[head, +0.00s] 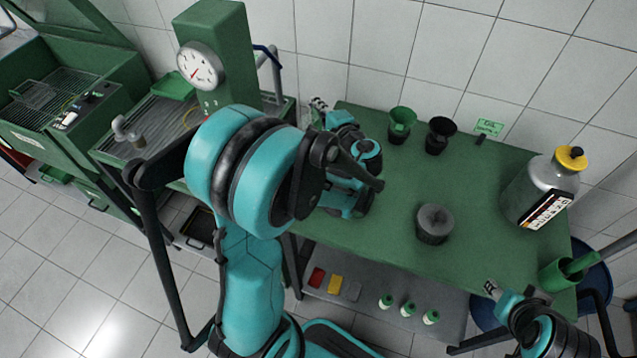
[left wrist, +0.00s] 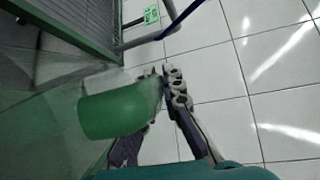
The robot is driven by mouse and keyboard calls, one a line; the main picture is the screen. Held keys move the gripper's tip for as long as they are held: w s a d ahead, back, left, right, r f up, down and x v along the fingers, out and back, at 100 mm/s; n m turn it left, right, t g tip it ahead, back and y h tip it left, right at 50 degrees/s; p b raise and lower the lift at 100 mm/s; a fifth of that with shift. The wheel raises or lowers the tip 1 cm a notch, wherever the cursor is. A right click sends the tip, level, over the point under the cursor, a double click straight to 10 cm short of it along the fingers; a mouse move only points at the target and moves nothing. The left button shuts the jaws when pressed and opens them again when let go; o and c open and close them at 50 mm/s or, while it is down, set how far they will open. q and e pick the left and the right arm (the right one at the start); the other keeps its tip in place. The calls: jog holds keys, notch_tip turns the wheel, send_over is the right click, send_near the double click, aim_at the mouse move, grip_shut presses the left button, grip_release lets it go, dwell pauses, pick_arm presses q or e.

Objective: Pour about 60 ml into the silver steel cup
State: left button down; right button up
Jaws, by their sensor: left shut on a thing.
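My left gripper (head: 318,104) is beyond the table's far left corner. In the left wrist view its fingers (left wrist: 168,82) close beside a green cylindrical thing (left wrist: 112,112), which seems to be what they hold; a hazy, see-through area surrounds it. I cannot tell exactly what it is, and it does not show in the head view. A grey round cup (head: 435,224) stands upright on the green table, possibly the silver steel cup. My right gripper (head: 491,289) is near the table's front right edge, too small to judge its fingers.
On the green table (head: 390,200) stand a green cup (head: 402,121), a black cup (head: 440,134) and a large grey bottle (head: 540,188) with a yellow cap. A gauge column (head: 225,55) rises at the left.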

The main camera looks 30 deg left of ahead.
pick_arm(q)
jog(key=shift+r, duration=0.1)
jog(key=shift+w+a, duration=0.1)
jog(key=shift+w+a+f+g+h+p, duration=0.25)
jog(key=shift+w+a+p, duration=0.25)
jog(key=shift+w, duration=0.05)
jog(key=shift+w+a+f+g+h+p, duration=0.25)
jog(key=shift+w+a+p, duration=0.2)
jog(key=shift+w+a, duration=0.1)
jog(key=f, duration=0.1)
jog(key=w+a+f+m+g+h, duration=0.1)
jog(key=w+f+g+h, duration=0.1)
jog(key=f, duration=0.1)
jog(key=shift+w+a, duration=0.25)
jog(key=shift+w+p, duration=0.1)
jog(key=shift+p, duration=0.25)
dwell(0.5)
